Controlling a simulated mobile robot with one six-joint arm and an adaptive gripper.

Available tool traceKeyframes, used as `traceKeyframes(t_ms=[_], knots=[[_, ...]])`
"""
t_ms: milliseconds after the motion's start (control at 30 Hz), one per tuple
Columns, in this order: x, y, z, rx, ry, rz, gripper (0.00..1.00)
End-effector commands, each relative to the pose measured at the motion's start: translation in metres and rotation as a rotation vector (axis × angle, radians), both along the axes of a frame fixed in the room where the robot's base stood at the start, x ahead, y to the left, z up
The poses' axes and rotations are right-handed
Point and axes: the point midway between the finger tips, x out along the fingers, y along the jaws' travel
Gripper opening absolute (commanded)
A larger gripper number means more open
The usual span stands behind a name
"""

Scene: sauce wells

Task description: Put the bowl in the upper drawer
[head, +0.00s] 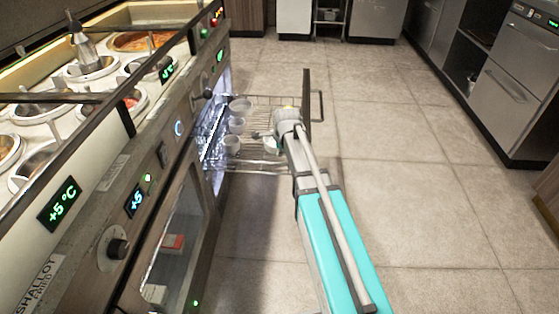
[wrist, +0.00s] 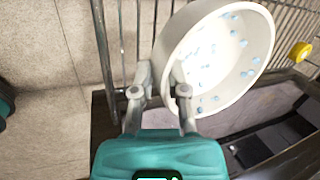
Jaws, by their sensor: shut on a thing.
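A white bowl with blue specks inside (wrist: 222,55) is held by its rim in my gripper (wrist: 163,82), tilted in the wrist view. My gripper is shut on the rim, one finger on each side of the wall. In the head view my gripper (head: 270,137) is over the pulled-out upper drawer (head: 306,110), and only a small pale part of the bowl (head: 271,146) shows beside it. The drawer has a wire rack floor. I cannot tell whether the bowl touches the wires.
Several pale cups or bowls (head: 237,124) stand on the rack near the lit cabinet opening. A yellow round thing (wrist: 300,52) shows at the right in the wrist view. The counter with sauce wells (head: 92,68) runs along the left. The tiled floor (head: 410,170) at right is clear.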

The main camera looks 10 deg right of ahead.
Motion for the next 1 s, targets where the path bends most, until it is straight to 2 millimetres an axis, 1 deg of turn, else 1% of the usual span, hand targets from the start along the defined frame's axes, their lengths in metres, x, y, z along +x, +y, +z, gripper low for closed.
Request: traceKeyframes(t_ms=[233, 367, 800, 1000], knots=[[0.000, 0.000, 0.001, 0.000, 0.000, 0.000, 0.00], [0.000, 0.000, -0.003, 0.000, 0.000, 0.000, 0.00], [0.000, 0.000, -0.034, 0.000, 0.000, -0.001, 0.00], [0.000, -0.001, -0.038, 0.000, 0.000, -0.001, 0.00]])
